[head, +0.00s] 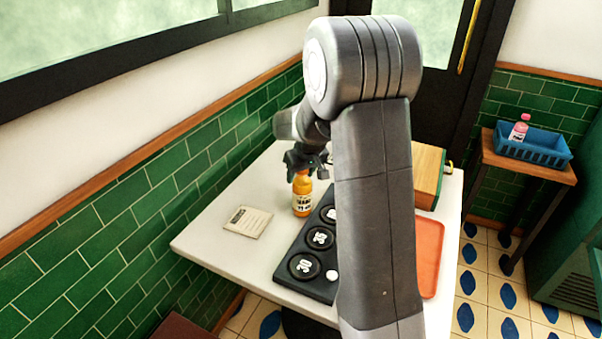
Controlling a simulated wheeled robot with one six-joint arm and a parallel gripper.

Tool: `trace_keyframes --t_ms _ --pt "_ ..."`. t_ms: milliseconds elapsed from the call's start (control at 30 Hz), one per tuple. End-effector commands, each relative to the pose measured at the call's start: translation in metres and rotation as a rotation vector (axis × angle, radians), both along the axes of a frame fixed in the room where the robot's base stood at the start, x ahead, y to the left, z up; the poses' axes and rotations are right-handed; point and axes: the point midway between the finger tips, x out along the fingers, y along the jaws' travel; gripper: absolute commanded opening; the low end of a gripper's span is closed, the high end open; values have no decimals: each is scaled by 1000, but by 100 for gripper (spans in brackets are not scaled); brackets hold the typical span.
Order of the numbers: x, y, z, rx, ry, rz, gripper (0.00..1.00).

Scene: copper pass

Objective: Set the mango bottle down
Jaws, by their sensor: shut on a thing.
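The mango bottle (302,200) is an orange bottle with a pale label. It is upright at the left part of the white table (205,246), between a beige card and a black tray. My gripper (303,172) is above it, closed around its top. The bottle's base looks to be at or very near the tabletop; I cannot tell whether it touches. My arm hides part of the table to the right.
A black tray (290,286) with round numbered pads lies right of the bottle. A beige card (248,221) lies to the left. An orange tray (430,258) and a wooden box (427,178) are at the right. A blue basket (532,146) with a pink bottle (519,128) stands on a side table.

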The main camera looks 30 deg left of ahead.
Motion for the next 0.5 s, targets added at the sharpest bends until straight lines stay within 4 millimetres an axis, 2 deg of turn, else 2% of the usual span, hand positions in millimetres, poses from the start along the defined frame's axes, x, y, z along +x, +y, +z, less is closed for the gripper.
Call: trace_keyframes --t_ms 267,300,367,400,500 --pt "0 0 -2 2 -2 0 0" --pt "0 0 -1 1 0 0 57" --pt "0 0 -1 1 0 0 69" --pt "0 0 -1 1 0 0 71" --pt "0 0 -1 1 0 0 71"
